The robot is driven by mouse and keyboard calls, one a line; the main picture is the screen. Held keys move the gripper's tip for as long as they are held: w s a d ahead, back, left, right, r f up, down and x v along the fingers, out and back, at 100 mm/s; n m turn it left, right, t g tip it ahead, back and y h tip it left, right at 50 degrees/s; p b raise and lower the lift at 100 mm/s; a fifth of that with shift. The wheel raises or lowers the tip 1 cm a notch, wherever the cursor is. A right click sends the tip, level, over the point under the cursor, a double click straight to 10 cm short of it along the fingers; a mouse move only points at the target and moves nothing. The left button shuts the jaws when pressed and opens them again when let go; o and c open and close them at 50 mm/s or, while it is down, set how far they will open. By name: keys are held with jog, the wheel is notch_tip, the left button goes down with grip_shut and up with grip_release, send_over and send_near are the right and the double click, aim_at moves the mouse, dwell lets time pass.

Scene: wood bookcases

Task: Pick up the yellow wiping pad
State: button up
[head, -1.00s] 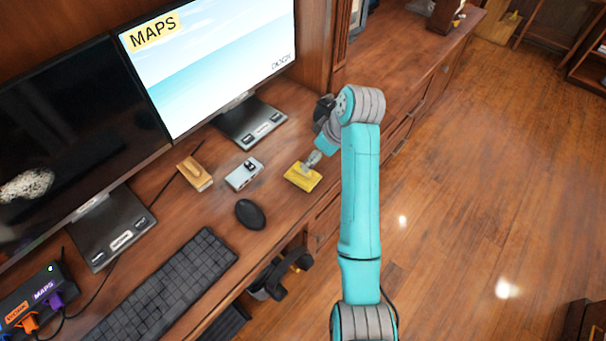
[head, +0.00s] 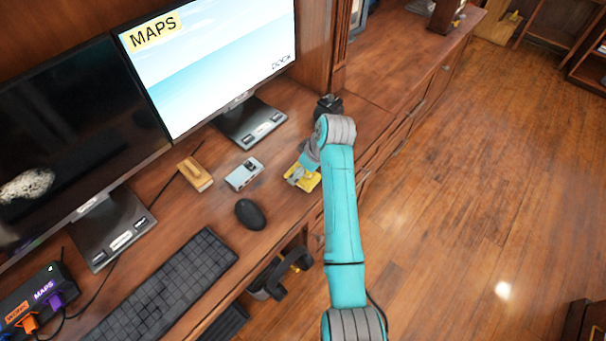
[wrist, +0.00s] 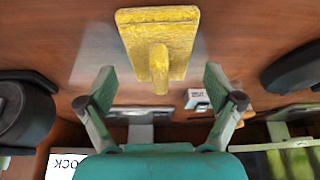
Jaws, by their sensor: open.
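The yellow wiping pad (head: 310,181) lies on the wooden desk near its front edge, partly hidden by my gripper in the head view. In the wrist view the yellow wiping pad (wrist: 157,32) is a flat yellow block with a yellow handle standing out from it. My gripper (head: 297,177) is over the pad in the head view. In the wrist view my gripper (wrist: 159,80) is open, with one finger on each side of the handle's line. The handle's end lies between the fingertips or just beyond them; I cannot tell if they touch.
A small grey box (head: 243,174), a wooden block with a handle (head: 195,173) and a black mouse (head: 250,214) lie left of the pad. The keyboard (head: 165,290) is at the lower left. A monitor stand (head: 249,122) stands behind. The desk to the right is clear.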

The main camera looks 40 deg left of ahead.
jog(key=c, duration=1.2)
jog(key=shift+c, duration=0.2)
notch_tip(320, 180, up, 10)
jog(key=shift+f, duration=0.1)
